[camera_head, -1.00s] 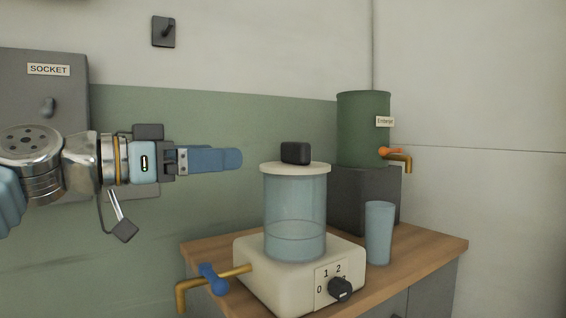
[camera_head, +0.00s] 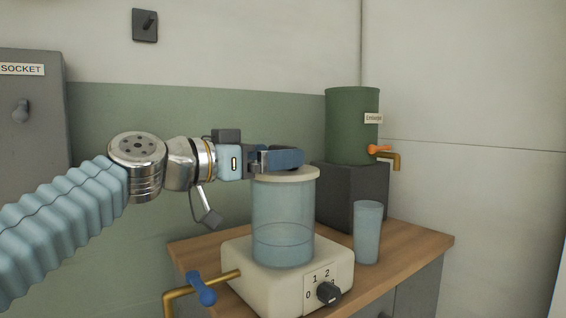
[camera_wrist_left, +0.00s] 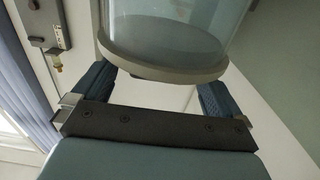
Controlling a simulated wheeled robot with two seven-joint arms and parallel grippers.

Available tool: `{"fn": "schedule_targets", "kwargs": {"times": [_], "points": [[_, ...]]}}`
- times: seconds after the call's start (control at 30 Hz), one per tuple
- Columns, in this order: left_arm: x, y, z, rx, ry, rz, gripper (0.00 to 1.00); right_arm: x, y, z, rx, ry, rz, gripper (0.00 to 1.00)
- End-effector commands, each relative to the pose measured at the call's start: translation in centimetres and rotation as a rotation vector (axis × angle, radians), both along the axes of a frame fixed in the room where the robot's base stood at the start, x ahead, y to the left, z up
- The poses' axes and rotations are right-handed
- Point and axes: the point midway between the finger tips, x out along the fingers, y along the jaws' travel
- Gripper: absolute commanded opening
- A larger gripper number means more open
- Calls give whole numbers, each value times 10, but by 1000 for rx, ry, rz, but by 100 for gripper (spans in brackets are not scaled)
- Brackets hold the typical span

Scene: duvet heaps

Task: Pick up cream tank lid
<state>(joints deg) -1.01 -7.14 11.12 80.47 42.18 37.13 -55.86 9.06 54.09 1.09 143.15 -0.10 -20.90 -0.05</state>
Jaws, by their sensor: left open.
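The cream tank lid (camera_head: 297,175) sits on top of the clear tank (camera_head: 283,225), which stands on a cream base. In the head view my left gripper (camera_head: 285,158) is at the lid's dark knob, just above the lid, and hides the knob. In the left wrist view the lid (camera_wrist_left: 165,66) is at the top centre, with its dark knob (camera_wrist_left: 150,75) between the two blue fingers of my left gripper (camera_wrist_left: 155,80). The fingers are apart, one on each side of the knob. My right gripper is not in view.
A blue cup (camera_head: 367,232) stands on the wooden counter (camera_head: 413,246) right of the tank. A green container (camera_head: 350,125) with an orange-handled tap is behind it on a dark stand. A brass tap with a blue handle (camera_head: 201,289) sticks out left of the base.

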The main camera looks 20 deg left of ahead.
Motion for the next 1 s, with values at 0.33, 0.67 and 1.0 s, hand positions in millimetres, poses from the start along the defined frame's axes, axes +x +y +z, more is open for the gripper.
{"fn": "schedule_targets", "kwargs": {"times": [0.33, 0.67, 1.0], "points": [[5, -4, 0, 0, -1, 1, 92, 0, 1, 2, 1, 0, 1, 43], [5, -4, 0, -1, -1, 0, 43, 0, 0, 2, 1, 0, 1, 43], [5, -4, 6, 0, -2, 0, 43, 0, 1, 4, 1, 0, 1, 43]]}}
